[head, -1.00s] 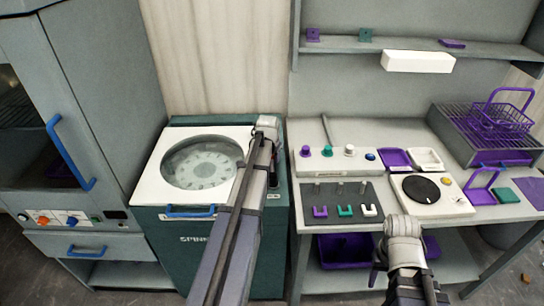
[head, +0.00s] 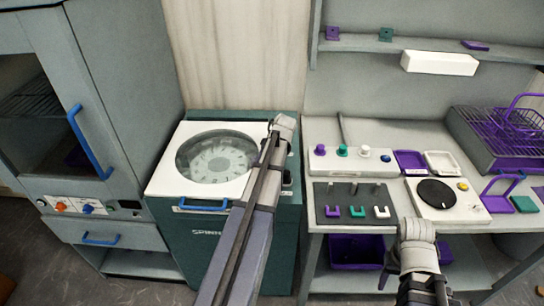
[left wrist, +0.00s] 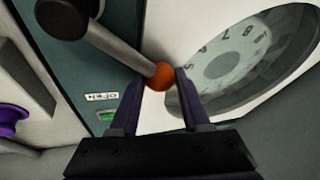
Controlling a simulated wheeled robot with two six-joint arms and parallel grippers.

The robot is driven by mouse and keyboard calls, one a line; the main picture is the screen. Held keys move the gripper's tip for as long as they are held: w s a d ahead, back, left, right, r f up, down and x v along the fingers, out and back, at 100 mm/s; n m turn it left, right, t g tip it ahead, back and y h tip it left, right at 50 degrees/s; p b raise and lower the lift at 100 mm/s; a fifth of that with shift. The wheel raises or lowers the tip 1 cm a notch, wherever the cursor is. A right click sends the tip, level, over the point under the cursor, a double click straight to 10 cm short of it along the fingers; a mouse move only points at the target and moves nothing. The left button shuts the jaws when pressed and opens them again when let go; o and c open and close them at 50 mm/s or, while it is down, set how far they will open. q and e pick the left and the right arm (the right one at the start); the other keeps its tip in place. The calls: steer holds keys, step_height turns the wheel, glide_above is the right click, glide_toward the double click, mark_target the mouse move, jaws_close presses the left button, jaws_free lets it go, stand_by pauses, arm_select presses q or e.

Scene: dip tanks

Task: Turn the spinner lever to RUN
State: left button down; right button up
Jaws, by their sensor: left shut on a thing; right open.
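The spinner (head: 246,252) is a dark green cabinet with a white lid (head: 262,137) and round window, standing left of the bench. In the left wrist view its lever (left wrist: 125,50) is a grey rod from a black hub, ending in an orange ball knob (left wrist: 161,76). My left gripper (left wrist: 158,90) is shut on this knob, one finger on each side. A plate reading OPEN (left wrist: 102,97), upside down, and a small green mark sit near the lever. In the head view my left arm hides the lever. My right gripper (head: 413,282) is open and empty before the bench.
A grey cabinet (head: 140,80) with blue handles stands at left. A shelf (head: 360,45) hangs above the bench.

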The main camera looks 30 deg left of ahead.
arm_select(q)
steer(key=s+n+g, duration=0.1)
steer(key=s+n, duration=0.2)
steer(key=shift+s+n, duration=0.1)
steer(key=shift+n, duration=0.3)
steer(key=shift+s+d+n+g, duration=0.3)
steer(key=shift+s+n+g, duration=0.4)
steer(key=shift+s+n, duration=0.35)
steer(key=shift+s+d+n+g, duration=0.25)
steer(key=shift+s+n, duration=0.1)
steer(key=shift+n, duration=0.25)
steer(key=shift+s+d+n+g, duration=0.25)
steer(key=shift+s+n, duration=0.1)
steer(key=shift+n, duration=0.2)
steer(key=shift+s, duration=0.1)
steer(key=shift+c, duration=2)
jaws_free()
steer(key=shift+r, duration=0.1)
steer(key=p+v, duration=0.7)
steer(key=shift+d+r, duration=0.1)
steer(key=shift+r, duration=0.2)
